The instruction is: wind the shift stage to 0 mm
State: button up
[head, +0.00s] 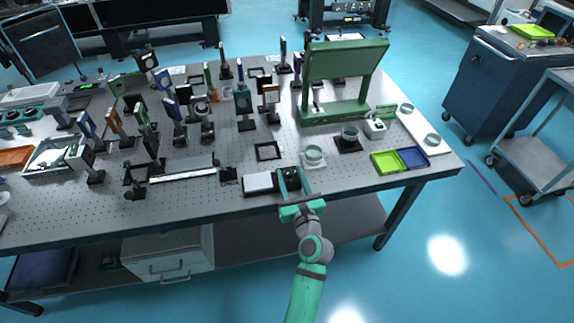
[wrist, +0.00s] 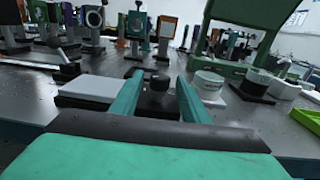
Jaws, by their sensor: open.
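What looks like the shift stage is a low black base with a pale flat plate (head: 258,182) at the table's front edge; the plate also shows in the wrist view (wrist: 92,88). A dark round knob (wrist: 157,100) stands at its right end. My gripper (head: 291,171) reaches in from the front with its jaws apart. In the wrist view, the green fingers (wrist: 159,76) lie on either side of the knob, with visible gaps. I cannot read any scale or position on the stage.
A white-and-glass round pot (head: 313,157) stands close right of my gripper. Green and blue trays (head: 398,160) lie farther right. A long rail unit (head: 183,170) is to the left. Several optics on posts crowd the table behind. The floor in front is clear.

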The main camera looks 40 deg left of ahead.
jog(key=shift+x, duration=2.45)
jog(key=shift+c, duration=0.4)
jog(key=c, duration=1)
